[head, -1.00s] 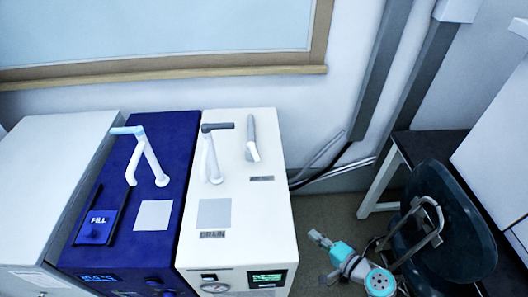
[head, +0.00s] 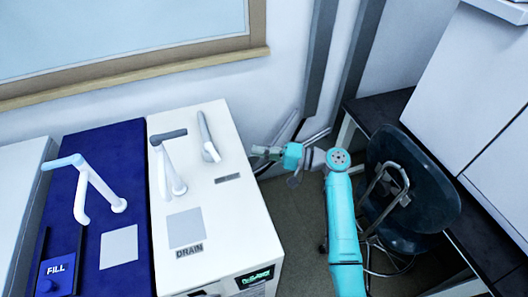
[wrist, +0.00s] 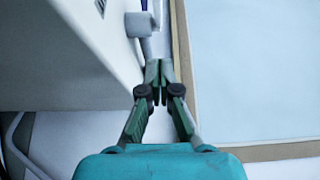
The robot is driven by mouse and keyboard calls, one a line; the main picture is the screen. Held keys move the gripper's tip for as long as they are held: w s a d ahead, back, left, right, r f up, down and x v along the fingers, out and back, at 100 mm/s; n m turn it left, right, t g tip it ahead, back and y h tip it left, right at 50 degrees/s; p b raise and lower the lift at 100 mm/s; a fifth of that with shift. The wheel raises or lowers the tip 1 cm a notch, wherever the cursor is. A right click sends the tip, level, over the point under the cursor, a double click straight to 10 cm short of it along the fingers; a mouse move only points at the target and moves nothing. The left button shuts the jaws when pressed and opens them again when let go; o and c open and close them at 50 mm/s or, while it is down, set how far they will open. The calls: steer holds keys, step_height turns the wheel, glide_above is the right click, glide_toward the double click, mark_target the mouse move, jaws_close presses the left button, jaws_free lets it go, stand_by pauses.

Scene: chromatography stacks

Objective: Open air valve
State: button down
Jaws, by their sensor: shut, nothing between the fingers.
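The white machine (head: 235,215) has a slim grey-white upright handle (head: 208,137) at its back right, with a small label too small to read in front of it. A second valve, a white pipe with a grey lever (head: 168,136), stands left of it behind the DRAIN label. I cannot read which one is the air valve. My gripper (head: 257,153) is shut and empty, just right of the machine's right edge and apart from the upright handle. In the wrist view the closed fingertips (wrist: 157,72) point toward a pale valve part (wrist: 140,25) beside the machine's top.
A blue machine (head: 130,160) with a blue-lever valve (head: 66,162) stands to the left. The wall and window frame (head: 130,72) run close behind the machines. A dark chair (head: 420,190) and a black-topped bench (head: 380,105) are at the right.

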mark_target(213, 153)
steer(key=x, duration=0.5)
steer(key=shift+a, duration=0.1)
steer(key=a, duration=0.1)
steer(key=s+a, duration=0.1)
steer(key=a, duration=0.1)
steer(key=shift+s, duration=0.15)
steer(key=shift+s+a, duration=0.3)
steer(key=shift+a, duration=0.2)
steer(key=shift+s+a+f, duration=0.1)
steer(key=shift+s+a, duration=0.15)
steer(key=shift+s, duration=0.1)
steer(key=shift+s+a+m+t, duration=0.45)
steer(key=shift+m+t, duration=0.15)
steer(key=shift+t, duration=0.3)
